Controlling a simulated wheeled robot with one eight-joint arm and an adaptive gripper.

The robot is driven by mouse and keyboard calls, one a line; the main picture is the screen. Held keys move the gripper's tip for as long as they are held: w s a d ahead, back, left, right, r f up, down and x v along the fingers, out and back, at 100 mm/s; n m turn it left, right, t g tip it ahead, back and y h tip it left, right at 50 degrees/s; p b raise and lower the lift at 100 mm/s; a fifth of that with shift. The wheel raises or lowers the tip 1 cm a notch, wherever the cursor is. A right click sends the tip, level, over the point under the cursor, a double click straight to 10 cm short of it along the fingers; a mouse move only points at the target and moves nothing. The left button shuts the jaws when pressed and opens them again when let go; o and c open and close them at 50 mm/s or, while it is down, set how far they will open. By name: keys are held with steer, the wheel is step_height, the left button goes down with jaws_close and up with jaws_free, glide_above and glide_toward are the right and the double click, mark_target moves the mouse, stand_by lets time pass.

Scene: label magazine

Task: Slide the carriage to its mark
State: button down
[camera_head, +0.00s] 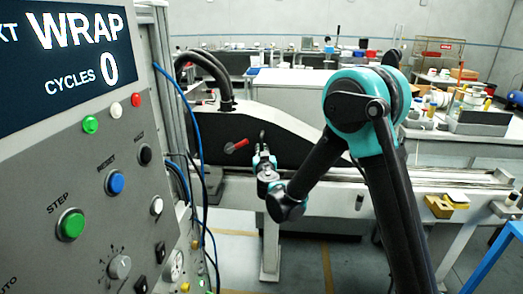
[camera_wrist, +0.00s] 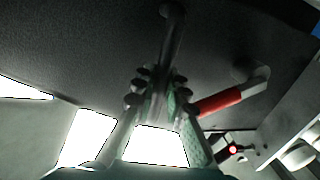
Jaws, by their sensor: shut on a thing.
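In the head view, my gripper (camera_head: 263,160) is at the front of a dark, sloping machine body (camera_head: 290,143), right of a red-gripped lever (camera_head: 237,146). In the wrist view, my gripper (camera_wrist: 160,92) is shut around a dark rod (camera_wrist: 171,35) that stands out from a dark surface. The red lever (camera_wrist: 220,102) also shows there, just right of the fingers and apart from them. I cannot tell which part is the carriage, nor see its mark. The rod's gripped end is mostly hidden by the fingers.
A grey control panel (camera_head: 60,160) with coloured buttons and a display reading WRAP, CYCLES 0 fills the left. Blue and black cables hang beside it. A long pale rail (camera_head: 400,185) runs right, with brass-coloured blocks (camera_head: 438,206) at its front. Benches stand behind.

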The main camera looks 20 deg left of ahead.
steer(key=shift+d, duration=0.4)
steer(key=c, duration=1.5)
jaws_free()
steer(key=shift+c, duration=0.2)
steer(key=v, duration=1.2)
